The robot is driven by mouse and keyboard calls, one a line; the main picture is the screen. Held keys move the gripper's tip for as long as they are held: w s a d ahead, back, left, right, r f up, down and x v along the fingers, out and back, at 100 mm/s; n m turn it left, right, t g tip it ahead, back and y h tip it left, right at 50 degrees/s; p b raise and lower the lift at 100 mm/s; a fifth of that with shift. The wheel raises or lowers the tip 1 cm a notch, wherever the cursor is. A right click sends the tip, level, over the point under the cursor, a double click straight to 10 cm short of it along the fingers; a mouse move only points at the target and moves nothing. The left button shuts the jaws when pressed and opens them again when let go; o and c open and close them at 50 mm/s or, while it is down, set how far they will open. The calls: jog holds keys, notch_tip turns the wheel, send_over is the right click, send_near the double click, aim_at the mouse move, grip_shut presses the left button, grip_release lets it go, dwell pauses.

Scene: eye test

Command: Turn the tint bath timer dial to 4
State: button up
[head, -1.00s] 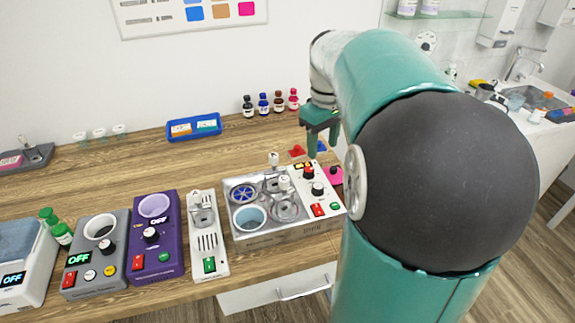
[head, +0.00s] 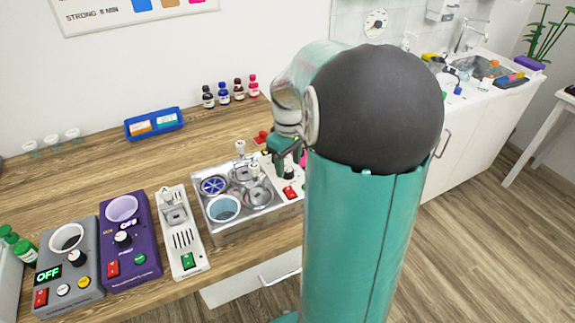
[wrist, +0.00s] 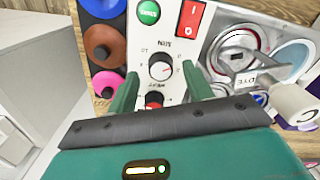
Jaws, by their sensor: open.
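A silver unit with round wells (head: 222,208) stands on the wooden counter, with a white control panel (wrist: 143,40) at its right end. In the wrist view the panel carries a small round dial (wrist: 161,71) with marks around it, too small to read surely.
A red switch (wrist: 191,18) and a green button (wrist: 148,12) are on the panel. Left of the silver unit are a white device (head: 181,238), a purple device (head: 128,262) and a grey device (head: 62,281). Coloured round pots (wrist: 105,45) stand close beside the panel.

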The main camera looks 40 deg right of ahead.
jog(key=shift+a+f, duration=0.1)
jog(key=shift+f, duration=0.65)
jog(key=c, duration=1)
